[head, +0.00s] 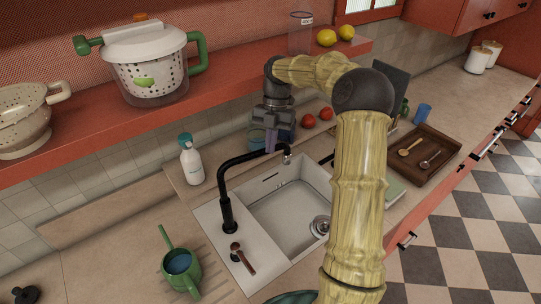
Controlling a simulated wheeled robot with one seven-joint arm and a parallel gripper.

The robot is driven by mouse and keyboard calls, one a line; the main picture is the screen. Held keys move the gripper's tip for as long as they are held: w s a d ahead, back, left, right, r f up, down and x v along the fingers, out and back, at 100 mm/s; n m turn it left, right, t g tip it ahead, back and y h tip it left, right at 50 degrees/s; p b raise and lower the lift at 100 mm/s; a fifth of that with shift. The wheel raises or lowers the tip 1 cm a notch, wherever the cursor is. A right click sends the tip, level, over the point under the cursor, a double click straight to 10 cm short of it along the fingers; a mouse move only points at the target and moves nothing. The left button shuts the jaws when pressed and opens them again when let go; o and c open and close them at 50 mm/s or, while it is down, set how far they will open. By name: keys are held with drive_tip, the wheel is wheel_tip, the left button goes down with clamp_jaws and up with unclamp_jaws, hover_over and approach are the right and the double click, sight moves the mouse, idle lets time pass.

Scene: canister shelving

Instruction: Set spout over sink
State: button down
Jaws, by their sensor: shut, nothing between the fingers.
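The black spout (223,186) rises from the left ledge of the white sink and arches to the right. Its tip (287,158) hangs over the back part of the basin. The sink (280,205) is empty, with a round drain at its right. My gripper (270,143) points down behind the spout's arm, near its outer end. Its fingers are shut with nothing between them. I cannot tell whether they touch the spout. My arm hides the sink's right side.
A soap bottle (191,163) stands left of the spout. A red shelf (240,72) runs above, holding a strainer pot (150,65). Red tomatoes (309,121) lie behind the sink; a wooden tray (424,154) is at right.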

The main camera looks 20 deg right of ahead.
drive_tip(key=v, duration=0.2)
drive_tip(key=a+b+v, duration=0.1)
drive_tip(key=v, duration=0.2)
drive_tip(key=shift+w+r, duration=0.1)
drive_tip(key=shift+r, duration=0.15)
drive_tip(key=s+a+f+m+t+h+b, duration=0.2)
drive_tip(key=s+a+f+m+b, duration=0.2)
drive_tip(key=s+a+f+m, duration=0.45)
drive_tip(key=s+f+m+t+b, duration=0.2)
drive_tip(key=s+f+m, duration=0.3)
drive_tip(key=m, duration=0.5)
drive_tip(key=s+d+f+m+t+b, duration=0.1)
drive_tip(key=s+f+m, duration=0.4)
drive_tip(key=s+m, duration=0.5)
drive_tip(key=shift+d+t+b, duration=0.25)
drive_tip(key=shift+t+b, duration=0.15)
drive_tip(key=shift+b, duration=0.5)
